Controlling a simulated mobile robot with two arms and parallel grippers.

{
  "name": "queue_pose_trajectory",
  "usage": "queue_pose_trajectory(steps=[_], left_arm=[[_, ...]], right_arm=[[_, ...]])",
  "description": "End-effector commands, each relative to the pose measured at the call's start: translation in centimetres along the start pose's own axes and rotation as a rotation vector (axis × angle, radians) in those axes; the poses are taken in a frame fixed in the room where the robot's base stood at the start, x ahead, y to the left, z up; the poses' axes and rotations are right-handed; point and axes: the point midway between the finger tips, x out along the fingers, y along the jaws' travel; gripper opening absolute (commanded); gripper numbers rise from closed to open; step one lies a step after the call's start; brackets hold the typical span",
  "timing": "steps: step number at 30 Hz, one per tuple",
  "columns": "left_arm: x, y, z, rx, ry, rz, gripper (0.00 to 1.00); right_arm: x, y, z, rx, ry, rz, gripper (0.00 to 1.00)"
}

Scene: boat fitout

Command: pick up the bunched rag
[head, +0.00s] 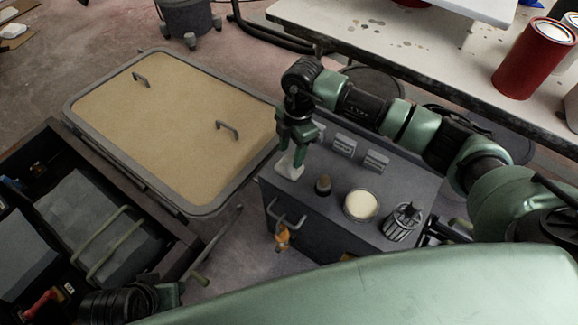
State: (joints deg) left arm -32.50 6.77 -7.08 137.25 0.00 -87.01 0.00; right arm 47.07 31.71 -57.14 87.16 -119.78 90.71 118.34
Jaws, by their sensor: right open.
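A small crumpled white thing, which looks like the bunched rag (289,167), lies on the left part of the dark grey cabinet top (335,178). My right gripper (293,146) points down right above it, with its fingers open. The fingertips overlap the rag's upper edge in the picture; I cannot tell if they touch it. My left gripper (185,287) is low at the lower left, away from the cabinet, and its jaws are not clear.
A dark bottle (323,185), a cream-filled round container (360,205) and a ribbed dark container (404,221) stand on the cabinet. Several small boxes (343,146) line its back. A tan framed panel (175,125) lies left; a red can (535,58) stands on the bench.

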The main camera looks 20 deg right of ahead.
Motion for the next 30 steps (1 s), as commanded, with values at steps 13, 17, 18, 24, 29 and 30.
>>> queue_pose_trajectory(steps=[13,17,18,24,29,30], left_arm=[[-1.8,-0.1,0.1,-0.001,0.01,-0.002,0.36],[-1.8,-0.1,0.1,-0.001,0.01,-0.002,0.36],[-1.8,-0.1,0.1,-0.001,0.01,-0.002,0.36],[-1.8,-0.1,0.1,-0.001,0.011,-0.002,0.36],[-1.9,-0.1,0.1,-0.001,0.011,-0.002,0.36],[-1.9,-0.1,0.1,-0.001,0.011,-0.002,0.36]], right_arm=[[3.0,0.0,-0.2,0.001,0.002,0.001,0.49],[3.0,0.0,-0.2,0.0,0.002,0.001,0.21],[3.0,0.0,-0.2,0.0,0.002,0.001,0.1],[2.9,0.0,-0.2,0.0,0.002,0.001,0.0],[2.8,0.0,-0.2,0.0,0.002,0.001,0.0],[2.7,0.0,-0.3,0.0,0.002,0.001,0.0]])
